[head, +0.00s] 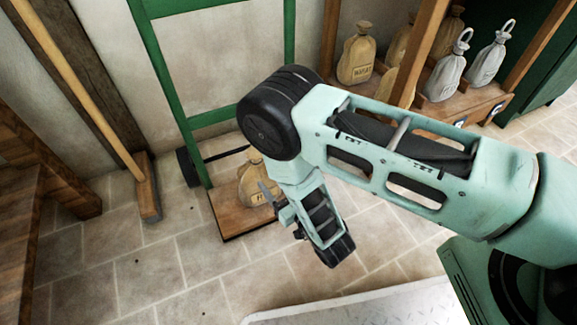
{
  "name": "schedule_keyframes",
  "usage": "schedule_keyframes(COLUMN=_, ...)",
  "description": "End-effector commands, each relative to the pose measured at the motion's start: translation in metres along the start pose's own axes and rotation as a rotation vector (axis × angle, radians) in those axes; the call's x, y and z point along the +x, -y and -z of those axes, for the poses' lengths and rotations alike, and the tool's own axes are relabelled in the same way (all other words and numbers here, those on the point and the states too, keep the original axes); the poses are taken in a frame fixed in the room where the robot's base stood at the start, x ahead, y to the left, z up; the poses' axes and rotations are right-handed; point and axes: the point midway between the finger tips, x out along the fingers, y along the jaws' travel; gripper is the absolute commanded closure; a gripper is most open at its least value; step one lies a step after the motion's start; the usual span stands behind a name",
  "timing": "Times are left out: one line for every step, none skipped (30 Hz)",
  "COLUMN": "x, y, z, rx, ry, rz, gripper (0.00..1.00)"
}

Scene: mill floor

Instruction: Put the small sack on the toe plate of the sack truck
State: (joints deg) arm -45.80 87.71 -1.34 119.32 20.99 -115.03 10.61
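The sack truck has a tall green frame (172,85) leaning near the wall and a flat wooden toe plate (229,222) low at its foot. A small tan sack (256,178) with dark lettering shows over the toe plate.
A broom (147,190) leans on the wall left of the truck, beside a wooden bench (35,190). A wooden rack (475,106) at the back right holds several tan and grey sacks. A pale metal plate (375,307) lies in front. The tiled floor left of it is clear.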

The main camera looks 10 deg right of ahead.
Motion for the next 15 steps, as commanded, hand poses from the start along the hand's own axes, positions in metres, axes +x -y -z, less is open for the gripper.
schedule_keyframes(x=-0.001, y=0.0, z=0.0, rx=0.0, ry=0.0, rz=0.0, gripper=0.32)
schedule_keyframes(x=-0.001, y=0.0, z=0.0, rx=0.0, ry=0.0, rz=0.0, gripper=0.32)
schedule_keyframes(x=-0.001, y=0.0, z=0.0, rx=0.001, ry=0.001, rz=-0.001, gripper=0.32)
schedule_keyframes(x=0.001, y=0.0, z=0.001, rx=0.003, ry=0.005, rz=-0.003, gripper=0.32)
schedule_keyframes(x=0.003, y=0.0, z=0.002, rx=0.007, ry=0.012, rz=-0.006, gripper=0.32)
schedule_keyframes(x=0.007, y=0.0, z=0.005, rx=0.014, ry=0.027, rz=-0.013, gripper=0.32)
schedule_keyframes(x=0.011, y=0.001, z=0.007, rx=0.023, ry=0.044, rz=-0.02, gripper=0.32)
schedule_keyframes(x=0.016, y=0.001, z=0.011, rx=0.033, ry=0.066, rz=-0.029, gripper=0.32)
schedule_keyframes(x=0.024, y=0.002, z=0.016, rx=0.05, ry=0.103, rz=-0.041, gripper=0.32)
schedule_keyframes(x=0.03, y=0.003, z=0.02, rx=0.064, ry=0.137, rz=-0.049, gripper=0.32)
schedule_keyframes(x=0.036, y=0.005, z=0.025, rx=0.081, ry=0.174, rz=-0.056, gripper=0.32)
schedule_keyframes(x=0.043, y=0.007, z=0.033, rx=0.104, ry=0.227, rz=-0.065, gripper=0.32)
schedule_keyframes(x=0.048, y=0.009, z=0.04, rx=0.12, ry=0.27, rz=-0.069, gripper=0.32)
schedule_keyframes(x=0.052, y=0.011, z=0.046, rx=0.135, ry=0.313, rz=-0.07, gripper=0.32)
schedule_keyframes(x=0.055, y=0.015, z=0.055, rx=0.154, ry=0.371, rz=-0.068, gripper=0.32)
